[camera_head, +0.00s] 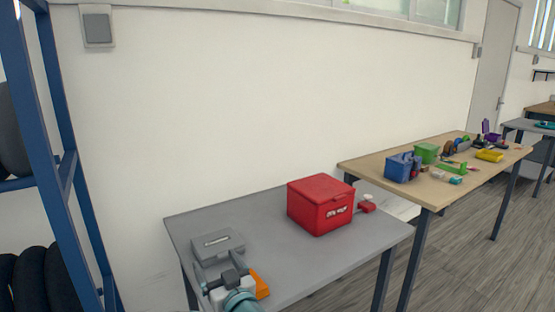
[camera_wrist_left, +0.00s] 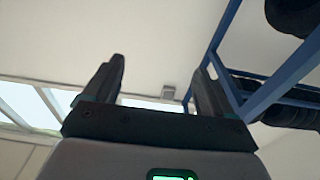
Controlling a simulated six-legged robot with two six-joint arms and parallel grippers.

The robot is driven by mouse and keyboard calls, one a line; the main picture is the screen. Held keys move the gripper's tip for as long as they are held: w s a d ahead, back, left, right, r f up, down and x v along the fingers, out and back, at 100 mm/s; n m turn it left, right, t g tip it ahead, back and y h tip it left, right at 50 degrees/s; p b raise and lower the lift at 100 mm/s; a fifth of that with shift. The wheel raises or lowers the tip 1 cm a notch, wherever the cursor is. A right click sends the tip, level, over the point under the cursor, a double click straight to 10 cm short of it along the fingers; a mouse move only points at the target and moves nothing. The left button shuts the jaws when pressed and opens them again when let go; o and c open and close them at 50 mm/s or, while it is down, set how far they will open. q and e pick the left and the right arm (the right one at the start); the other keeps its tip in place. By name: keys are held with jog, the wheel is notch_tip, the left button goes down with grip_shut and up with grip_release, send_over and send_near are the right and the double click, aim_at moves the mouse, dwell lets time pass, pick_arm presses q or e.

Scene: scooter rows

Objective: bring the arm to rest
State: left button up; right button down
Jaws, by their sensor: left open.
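My left gripper (camera_head: 222,281) shows at the bottom of the head view, in front of and over the near left part of the grey table (camera_head: 275,257). In the left wrist view my left gripper (camera_wrist_left: 160,85) has its two dark fingers spread wide apart, with nothing between them. Behind them that view shows the wall, windows and a blue rack. My right gripper does not show in either view.
A grey box (camera_head: 218,243) and an orange thing (camera_head: 260,284) are close to my left gripper. A red box (camera_head: 320,204) stands farther right on the table. A blue rack (camera_head: 62,175) with black tyres is at left. A wooden table (camera_head: 440,197) holds several items.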

pick_arm(q)
jog(key=s+a+f+g+y+p, duration=0.1)
jog(key=a+f+g+p, duration=0.15)
jog(key=a+f, duration=0.45)
jog(key=s+a+f+m+g+h+p, duration=0.1)
jog(key=s+a+f+m+h+p, duration=0.1)
jog(key=s+f+h, duration=0.3)
jog(key=s+a+f+m+g+h+p, duration=0.1)
jog(key=s+a+f+m+p, duration=0.1)
jog(key=f, duration=0.5)
jog(key=s+d+f+g+h, duration=0.3)
jog(key=s+d, duration=0.1)
jog(key=s, duration=0.5)
jog(key=s+d+f+g+h, duration=0.3)
jog(key=s+d+f+g, duration=0.1)
jog(key=s, duration=0.6)
jog(key=s+d+f+g+h, duration=0.3)
jog(key=s+d+g, duration=0.1)
jog(key=s, duration=0.5)
jog(key=shift+s+d+f+m, duration=0.3)
jog(key=shift+s+d, duration=0.1)
jog(key=shift+d, duration=0.2)
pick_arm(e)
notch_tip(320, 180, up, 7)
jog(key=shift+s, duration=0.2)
